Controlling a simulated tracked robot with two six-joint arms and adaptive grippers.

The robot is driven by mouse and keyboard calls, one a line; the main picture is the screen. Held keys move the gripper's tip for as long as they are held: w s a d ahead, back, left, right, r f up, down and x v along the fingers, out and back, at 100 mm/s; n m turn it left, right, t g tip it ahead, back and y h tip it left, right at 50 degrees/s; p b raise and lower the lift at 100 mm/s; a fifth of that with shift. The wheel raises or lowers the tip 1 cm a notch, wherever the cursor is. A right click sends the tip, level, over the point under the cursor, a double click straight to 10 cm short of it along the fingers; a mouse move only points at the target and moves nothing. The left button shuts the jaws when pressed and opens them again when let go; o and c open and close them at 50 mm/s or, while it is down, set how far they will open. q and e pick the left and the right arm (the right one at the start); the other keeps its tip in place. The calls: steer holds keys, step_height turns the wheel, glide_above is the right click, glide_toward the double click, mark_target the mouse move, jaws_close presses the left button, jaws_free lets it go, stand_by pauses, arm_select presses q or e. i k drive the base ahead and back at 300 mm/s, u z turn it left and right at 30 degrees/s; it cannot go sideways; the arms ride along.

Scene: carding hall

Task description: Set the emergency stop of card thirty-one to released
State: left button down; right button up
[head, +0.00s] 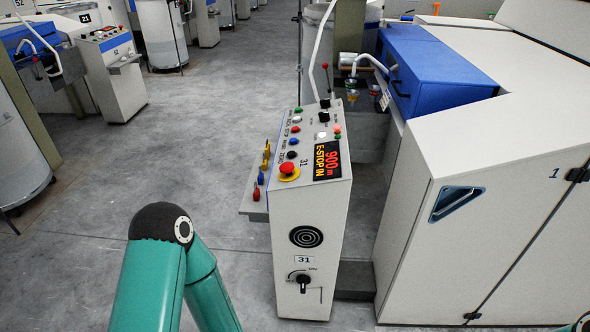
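The emergency stop is a red mushroom button (288,168) on a yellow ring. It sits at the near left corner of the sloped top of the control console (312,210) marked 31. The console's display (327,161) reads "900" and "E-STOP IN" in lit letters. The button looks uncovered, with nothing touching it. My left arm, teal with a black joint, rises at the lower left, left of the console; its gripper is out of the picture. Only a sliver of my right arm shows at the lower right corner, and its gripper is not seen.
A side shelf (252,205) holds small coloured items. A rotary switch (304,283) is on the console front. The white machine (480,210) stands close on the right. Grey floor (170,140) is open at left.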

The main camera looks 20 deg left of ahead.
mark_target(286, 168)
steer(key=z, duration=0.1)
steer(key=i, duration=0.9)
steer(key=u, duration=0.05)
